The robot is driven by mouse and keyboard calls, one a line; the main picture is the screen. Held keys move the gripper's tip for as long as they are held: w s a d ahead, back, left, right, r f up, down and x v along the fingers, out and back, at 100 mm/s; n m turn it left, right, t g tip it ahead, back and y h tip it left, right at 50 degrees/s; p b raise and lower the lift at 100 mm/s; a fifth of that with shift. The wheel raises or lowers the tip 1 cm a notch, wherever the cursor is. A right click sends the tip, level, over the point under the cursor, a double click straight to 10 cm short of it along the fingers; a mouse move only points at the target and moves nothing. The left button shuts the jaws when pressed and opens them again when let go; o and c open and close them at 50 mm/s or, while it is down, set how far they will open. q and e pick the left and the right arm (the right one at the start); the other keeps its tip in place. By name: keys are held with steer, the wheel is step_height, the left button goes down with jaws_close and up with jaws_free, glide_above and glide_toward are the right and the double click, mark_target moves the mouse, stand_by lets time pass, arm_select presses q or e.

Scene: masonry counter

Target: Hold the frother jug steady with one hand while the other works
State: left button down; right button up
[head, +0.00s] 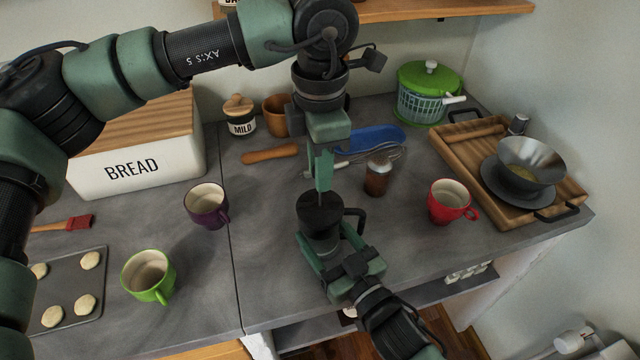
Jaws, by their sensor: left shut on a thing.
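The black frother jug (320,212) stands upright near the counter's front edge, its handle on the right. My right gripper (331,246) comes from the bottom right with its jaws closed around the jug's lower body, one finger on each side. My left gripper (322,182) points straight down above the jug. It is shut on the top of the thin plunger rod (320,196) that rises from the jug's lid. The rod's knob is hidden by the fingers, and the jug's base is hidden by my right gripper.
A purple mug (206,205) and green mug (149,275) stand left; a red mug (450,202) stands right. A brown shaker or jar (377,179) is behind the jug. A wooden tray (450,150) with a bowl is at right, a bread bin (140,160) at back left.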

mark_target(319, 205)
arm_select(q)
steer(key=shift+r, duration=0.7)
steer(key=shift+f, duration=0.15)
step_height(319, 205, down, 7)
steer(key=shift+f, duration=0.1)
step_height(319, 205, up, 7)
steer(key=shift+r, duration=0.2)
step_height(319, 205, down, 7)
steer(key=shift+f, duration=0.2)
stand_by(0.3)
